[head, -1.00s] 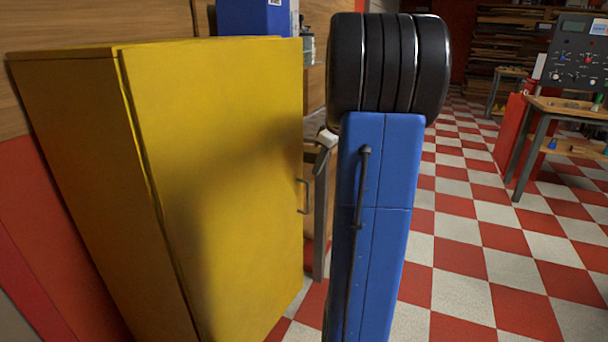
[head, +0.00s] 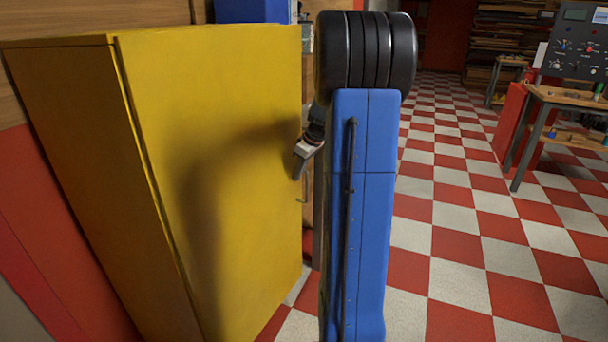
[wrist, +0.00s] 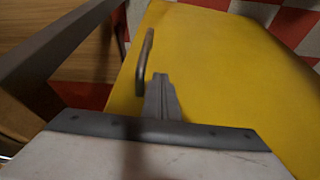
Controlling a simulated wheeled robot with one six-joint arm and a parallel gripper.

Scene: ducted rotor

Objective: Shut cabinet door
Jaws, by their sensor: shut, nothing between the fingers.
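The yellow cabinet (head: 70,120) stands at the left in the head view. My gripper (head: 298,174) is shut and empty, beside the door's right edge. In the wrist view, my gripper's fingers (wrist: 160,88) lie over the yellow door (wrist: 225,70), beside the grey handle (wrist: 145,65). I cannot tell whether they touch it.
A blue box (head: 250,10) stands behind the cabinet top. A wooden workbench (head: 580,98) with an instrument panel (head: 580,45) is at the right. The red and white checkered floor (head: 480,240) is clear right of my arm.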

